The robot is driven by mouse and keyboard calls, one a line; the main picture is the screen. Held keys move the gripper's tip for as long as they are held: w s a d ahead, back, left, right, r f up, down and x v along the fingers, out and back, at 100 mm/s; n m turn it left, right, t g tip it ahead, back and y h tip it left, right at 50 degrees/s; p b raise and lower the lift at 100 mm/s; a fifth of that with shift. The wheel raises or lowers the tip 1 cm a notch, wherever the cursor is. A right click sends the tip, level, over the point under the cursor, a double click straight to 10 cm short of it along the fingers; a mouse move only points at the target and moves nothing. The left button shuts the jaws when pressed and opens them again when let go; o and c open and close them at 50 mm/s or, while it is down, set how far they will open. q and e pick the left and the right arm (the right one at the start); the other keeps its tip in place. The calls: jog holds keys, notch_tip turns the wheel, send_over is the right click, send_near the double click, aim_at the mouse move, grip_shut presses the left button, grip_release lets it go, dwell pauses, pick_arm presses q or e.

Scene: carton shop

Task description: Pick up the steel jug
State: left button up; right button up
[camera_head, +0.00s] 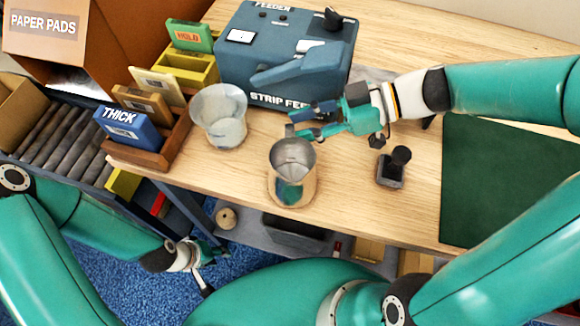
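The steel jug (292,180) stands upright on the wooden table near its front edge, with its open mouth facing up. My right gripper (296,124) is just behind the jug's rim, coming in from the right. Its fingers are apart, near a small grey part at the back of the jug that may be its handle. I cannot tell whether they touch it. My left gripper (214,270) hangs low at the left, in front of the table edge above the blue carpet. Its fingers are spread and empty.
A clear pitcher (219,116) stands left of the jug. Behind is the blue strip feeder (288,50). A wooden rack (163,153) holds cards at left. A dark stamp (393,166) and green mat (510,185) are at right. Wood is bare between jug and stamp.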

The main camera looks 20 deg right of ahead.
jog(key=shift+x, duration=1.3)
grip_shut()
jog(key=shift+r, duration=0.1)
